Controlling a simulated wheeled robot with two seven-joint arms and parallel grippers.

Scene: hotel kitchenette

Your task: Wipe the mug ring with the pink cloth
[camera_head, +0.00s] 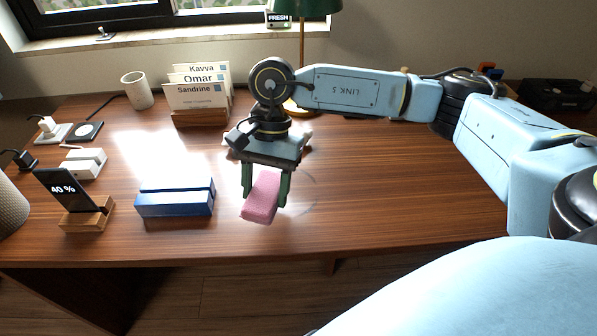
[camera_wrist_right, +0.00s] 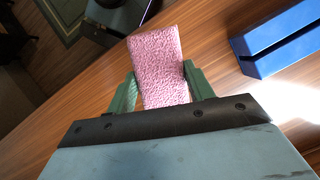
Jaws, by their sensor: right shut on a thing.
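My right gripper (camera_head: 265,190) reaches in from the right and points down over the desk. Its green fingers are shut on the pink cloth (camera_head: 259,203), a folded, block-like piece. In the right wrist view the cloth (camera_wrist_right: 160,68) sticks out between the two fingers (camera_wrist_right: 158,92). A faint grey mug ring (camera_head: 315,197) shows on the wood just right of the cloth, partly hidden behind the gripper. I cannot tell for sure whether the cloth touches the desk. My left gripper is not in view.
A blue slotted block (camera_head: 174,203) stands left of the cloth. A phone on a wooden stand (camera_head: 87,217), white chargers, a cup (camera_head: 137,90), a card holder (camera_head: 200,117) and a green lamp (camera_head: 302,45) stand around. The desk (camera_head: 420,200) is clear to the right.

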